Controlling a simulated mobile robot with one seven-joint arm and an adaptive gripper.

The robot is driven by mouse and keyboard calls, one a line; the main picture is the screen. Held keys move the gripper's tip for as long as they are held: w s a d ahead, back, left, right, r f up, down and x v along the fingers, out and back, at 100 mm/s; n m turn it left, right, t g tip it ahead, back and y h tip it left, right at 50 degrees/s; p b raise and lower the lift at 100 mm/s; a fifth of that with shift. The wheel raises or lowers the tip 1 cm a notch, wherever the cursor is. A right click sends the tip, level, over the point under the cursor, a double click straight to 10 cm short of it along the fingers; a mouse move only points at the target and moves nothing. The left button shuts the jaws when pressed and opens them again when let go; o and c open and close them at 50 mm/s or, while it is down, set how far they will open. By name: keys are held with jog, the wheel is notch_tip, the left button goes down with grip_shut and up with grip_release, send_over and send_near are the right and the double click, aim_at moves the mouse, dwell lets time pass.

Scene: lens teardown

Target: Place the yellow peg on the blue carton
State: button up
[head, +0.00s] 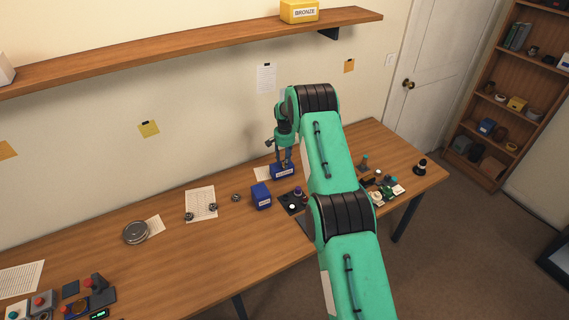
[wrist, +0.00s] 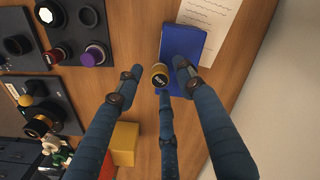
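The yellow peg (wrist: 159,75) shows in the wrist view as a small round yellow piece with a dark, marked top. It sits between my fingertips, overlapping the left edge of the blue carton (wrist: 182,45). I cannot tell whether it rests on the carton or is above or beside it. My gripper (wrist: 158,75) is open, with gaps between the side fingers and the peg; the middle finger is close to it. In the head view my gripper (head: 284,162) points down just over the labelled blue carton (head: 283,173). The peg cannot be made out there.
A second blue box (head: 261,197) stands left of the carton. A yellow block (wrist: 124,143) is near the fingers in the wrist view. Paper (wrist: 215,14) lies beside the carton. The table's left-middle has free room.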

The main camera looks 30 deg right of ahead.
notch_tip(320, 180, up, 10)
jog(key=shift+r+b, duration=0.25)
jog(key=shift+b, duration=0.05)
dwell(0.3)
jog(key=shift+r, duration=0.1)
dwell(0.3)
